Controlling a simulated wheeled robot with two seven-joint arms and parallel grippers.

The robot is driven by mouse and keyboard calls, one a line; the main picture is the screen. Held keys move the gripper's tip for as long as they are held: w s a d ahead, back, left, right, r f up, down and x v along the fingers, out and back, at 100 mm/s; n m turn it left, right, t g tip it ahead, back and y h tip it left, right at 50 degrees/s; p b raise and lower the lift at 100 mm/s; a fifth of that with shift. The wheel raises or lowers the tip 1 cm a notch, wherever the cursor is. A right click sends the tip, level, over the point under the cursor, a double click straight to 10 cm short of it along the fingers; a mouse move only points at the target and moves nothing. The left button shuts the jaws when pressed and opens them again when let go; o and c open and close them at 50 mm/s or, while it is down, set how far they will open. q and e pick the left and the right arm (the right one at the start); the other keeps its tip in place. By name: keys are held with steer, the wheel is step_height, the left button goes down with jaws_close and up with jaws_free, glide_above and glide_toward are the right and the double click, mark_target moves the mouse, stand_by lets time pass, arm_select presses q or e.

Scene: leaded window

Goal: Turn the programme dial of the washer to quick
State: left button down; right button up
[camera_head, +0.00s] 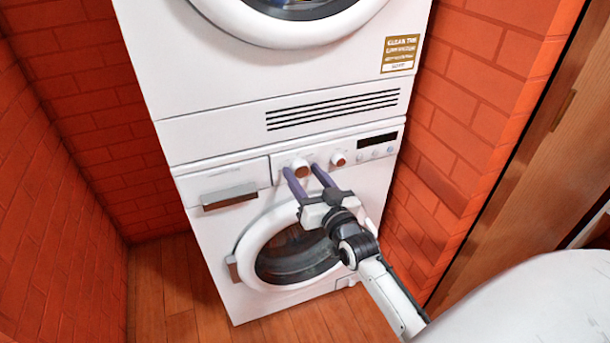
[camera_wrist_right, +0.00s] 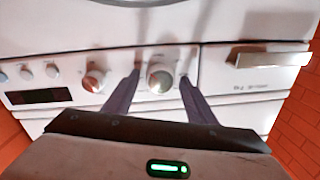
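The washer (camera_head: 222,260) is the lower white machine, with a round door. Its panel has a larger pale dial (camera_head: 299,167) with a brownish face, and a smaller red-faced knob (camera_head: 337,159) to its right. My right gripper (camera_head: 303,170) is open at the panel, its two purple fingers on either side of the larger dial. In the right wrist view this dial (camera_wrist_right: 160,77) sits between the fingertips (camera_wrist_right: 160,76), with small gaps seeming to show on both sides. The smaller knob (camera_wrist_right: 94,81) is outside the fingers there. Dial markings are too small to read. My left gripper is not in view.
A dark display (camera_head: 377,139) and small buttons lie right of the knobs. A drawer with a grey handle (camera_head: 229,196) is on the left. A second white machine (camera_head: 200,60) is stacked above. Brick walls (camera_head: 80,130) stand close on both sides.

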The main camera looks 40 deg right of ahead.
steer(key=c, duration=0.8)
steer(key=shift+c, duration=0.2)
